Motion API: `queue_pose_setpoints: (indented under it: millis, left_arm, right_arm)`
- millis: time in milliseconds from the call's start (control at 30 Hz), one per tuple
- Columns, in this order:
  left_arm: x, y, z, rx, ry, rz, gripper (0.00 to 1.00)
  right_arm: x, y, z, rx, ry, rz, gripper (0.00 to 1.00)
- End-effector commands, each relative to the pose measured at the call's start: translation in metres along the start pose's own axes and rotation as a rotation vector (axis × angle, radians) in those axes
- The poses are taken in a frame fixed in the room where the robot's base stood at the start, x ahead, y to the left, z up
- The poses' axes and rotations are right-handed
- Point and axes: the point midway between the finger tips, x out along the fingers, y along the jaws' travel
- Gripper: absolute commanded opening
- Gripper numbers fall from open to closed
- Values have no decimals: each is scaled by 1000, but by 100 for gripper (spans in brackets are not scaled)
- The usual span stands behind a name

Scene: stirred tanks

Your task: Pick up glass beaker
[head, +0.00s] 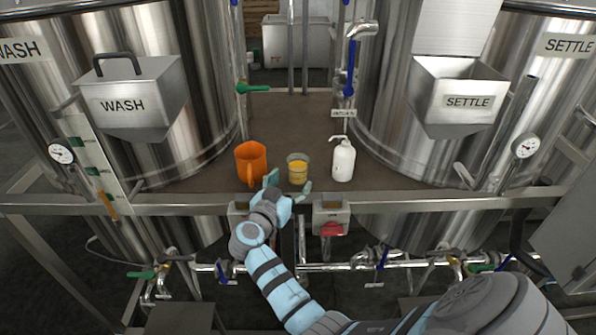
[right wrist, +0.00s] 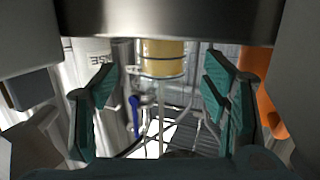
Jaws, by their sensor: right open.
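The glass beaker (head: 298,169), holding yellow-orange contents, stands upright on the brown deck between an orange jug and a white bottle. My right gripper (head: 288,184) is open and empty at the deck's front edge, just in front of the beaker, with one finger to each side. In the right wrist view the beaker (right wrist: 163,60) shows at the top middle, beyond and between the spread green fingers (right wrist: 160,85). A dark part of the gripper cuts off part of it there. I cannot tell how far the fingers reach around it. My left gripper is not in view.
The orange jug (head: 251,163) stands close left of the beaker. The white bottle (head: 343,160) stands to its right, under a tap. Steel tanks flank the deck, and a metal rail (head: 400,199) runs along its front. The deck behind the beaker is clear.

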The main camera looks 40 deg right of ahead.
Motion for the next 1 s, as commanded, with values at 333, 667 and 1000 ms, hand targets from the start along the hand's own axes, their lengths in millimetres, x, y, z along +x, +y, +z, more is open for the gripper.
queue_pose_setpoints:
  millis: [333, 667, 1000]
  left_arm:
    - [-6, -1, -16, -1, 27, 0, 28]
    - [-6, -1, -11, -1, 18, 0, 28]
    - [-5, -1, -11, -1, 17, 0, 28]
  right_arm:
    - [51, -1, -1, -1, 0, -1, 68]
    - [50, -1, -1, -1, 0, -1, 36]
    - [50, -1, -1, -2, 0, -1, 10]
